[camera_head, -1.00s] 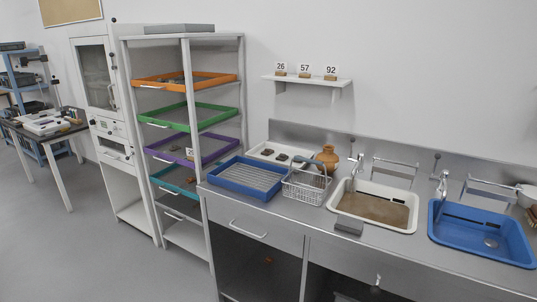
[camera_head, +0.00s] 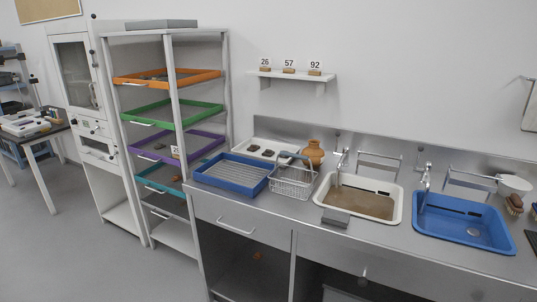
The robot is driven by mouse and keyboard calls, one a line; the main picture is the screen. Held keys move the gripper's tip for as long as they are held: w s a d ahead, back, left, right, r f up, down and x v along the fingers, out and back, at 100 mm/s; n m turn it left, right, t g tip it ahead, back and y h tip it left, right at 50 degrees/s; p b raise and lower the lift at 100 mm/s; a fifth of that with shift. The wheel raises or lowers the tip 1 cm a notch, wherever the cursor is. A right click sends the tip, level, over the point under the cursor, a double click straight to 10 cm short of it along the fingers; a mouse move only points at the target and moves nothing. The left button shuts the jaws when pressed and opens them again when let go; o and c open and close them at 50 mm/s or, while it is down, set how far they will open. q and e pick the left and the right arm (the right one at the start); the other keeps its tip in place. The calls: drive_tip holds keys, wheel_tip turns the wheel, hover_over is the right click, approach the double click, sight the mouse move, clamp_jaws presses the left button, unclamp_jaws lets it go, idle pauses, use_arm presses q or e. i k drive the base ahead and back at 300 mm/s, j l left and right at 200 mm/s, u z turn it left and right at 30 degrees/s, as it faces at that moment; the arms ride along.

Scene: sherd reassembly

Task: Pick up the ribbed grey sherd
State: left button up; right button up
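I cannot make out any sherd clearly enough to call it ribbed and grey. Several small dark pieces (camera_head: 253,148) lie on a white tray (camera_head: 292,143) at the back of the steel counter, left of the orange-brown jug (camera_head: 314,153). Small pieces also lie in the coloured shelf trays: the orange tray (camera_head: 140,81), the purple tray (camera_head: 213,138) and the teal tray (camera_head: 152,186). They are too small to tell their surface. Neither of my grippers is in view.
A blue tray with a rack (camera_head: 225,187) and a wire basket (camera_head: 292,188) stand on the counter's left end. A brown-filled sink (camera_head: 360,203), a grey block (camera_head: 335,219) and a blue basin (camera_head: 465,230) are to the right. Open floor lies at the front left.

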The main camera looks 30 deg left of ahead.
sight(267, 152)
drive_tip(key=u, duration=0.75)
drive_tip(key=i+j+z, duration=0.15)
drive_tip(key=j, duration=0.3)
drive_tip(key=j+z, duration=0.1)
drive_tip(key=j, duration=0.3)
